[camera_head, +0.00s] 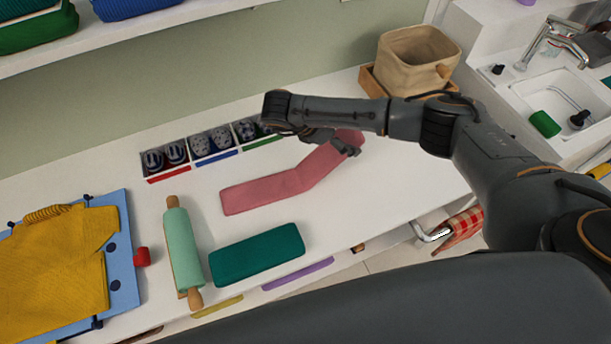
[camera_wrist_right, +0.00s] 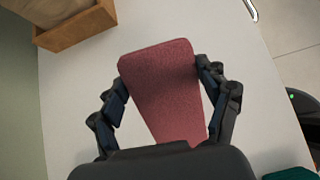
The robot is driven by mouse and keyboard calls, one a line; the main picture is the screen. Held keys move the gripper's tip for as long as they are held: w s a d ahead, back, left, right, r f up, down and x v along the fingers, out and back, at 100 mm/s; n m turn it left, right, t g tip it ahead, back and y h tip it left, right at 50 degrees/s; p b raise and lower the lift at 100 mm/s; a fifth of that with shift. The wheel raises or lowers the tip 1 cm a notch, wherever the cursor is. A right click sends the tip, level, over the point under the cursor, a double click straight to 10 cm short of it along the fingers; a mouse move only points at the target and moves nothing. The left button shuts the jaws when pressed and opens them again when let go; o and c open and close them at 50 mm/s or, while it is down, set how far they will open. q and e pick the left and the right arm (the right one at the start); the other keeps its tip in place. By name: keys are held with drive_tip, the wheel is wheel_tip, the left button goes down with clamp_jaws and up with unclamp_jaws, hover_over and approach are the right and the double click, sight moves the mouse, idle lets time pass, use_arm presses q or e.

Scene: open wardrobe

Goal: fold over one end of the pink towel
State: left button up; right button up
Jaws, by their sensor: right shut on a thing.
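The pink towel (camera_head: 262,190) is a long strip on the white shelf top. Its left part lies flat and its right part rises up to my right gripper (camera_head: 345,148). In the right wrist view the towel's end (camera_wrist_right: 160,75) sits between the two dark fingers of the right gripper (camera_wrist_right: 165,88), which press on its two side edges. My right gripper is shut on this end and holds it raised. The towel's far left end is hidden in the wrist view. My left gripper is not in view.
A rolling pin with a mint roller (camera_head: 182,245) and a teal folded towel (camera_head: 257,254) lie in front of the pink towel. Sock compartments (camera_head: 210,143) stand behind it. A beige basket (camera_head: 417,60) is at the back right. A blue board with yellow cloth (camera_head: 122,240) is left.

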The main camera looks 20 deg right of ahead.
drive_tip(key=shift+a+r+h+p, duration=0.8)
drive_tip(key=shift+a+r+p, duration=0.3)
drive_tip(key=shift+p, duration=1)
drive_tip(key=shift+a+r+h+p, duration=0.15)
drive_tip(key=shift+a+h+p, duration=0.2)
drive_tip(key=shift+p, duration=0.1)
